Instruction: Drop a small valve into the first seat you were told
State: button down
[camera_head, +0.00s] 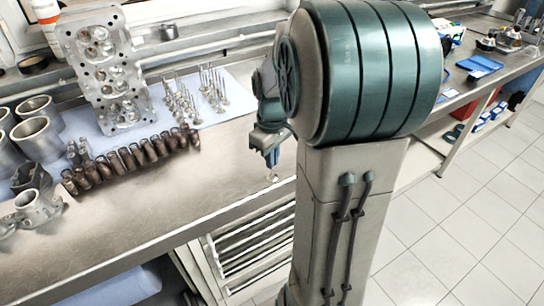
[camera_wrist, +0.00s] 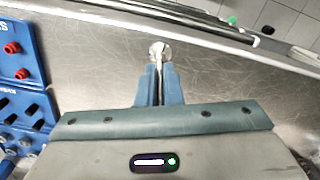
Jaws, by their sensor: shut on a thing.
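My gripper (camera_wrist: 159,88) is shut on a valve (camera_wrist: 159,52), whose pale round head shows beyond the blue fingertips in the wrist view. In the head view my gripper (camera_head: 271,160) hangs over the bare bench beside my column, and the valve (camera_head: 272,177) points down below the fingers. The cylinder head (camera_head: 104,72) with its round seats stands on a light blue mat (camera_head: 68,122) at the back left, apart from my gripper. Several loose valves (camera_head: 203,92) stand upright on the mat to its right. Seat details are too small to tell.
A row of dark brown parts (camera_head: 130,158) and metal cylinders (camera_head: 37,117) stand at the left of the bench. A grey casting (camera_head: 36,208) lies near the front left. A blue panel (camera_wrist: 22,75) is at the left in the wrist view. The middle bench (camera_head: 215,165) is clear.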

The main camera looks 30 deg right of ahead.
jog(key=c, duration=1.5)
grip_release()
notch_tip(320, 180, up, 14)
jog(key=shift+f, duration=0.1)
jog(key=s+a+f+m+t, duration=0.2)
jog(key=s+a+f+m, duration=0.2)
jog(key=s+a+f, duration=0.4)
jog(key=s+a, duration=0.4)
jog(key=shift+f+t, duration=0.4)
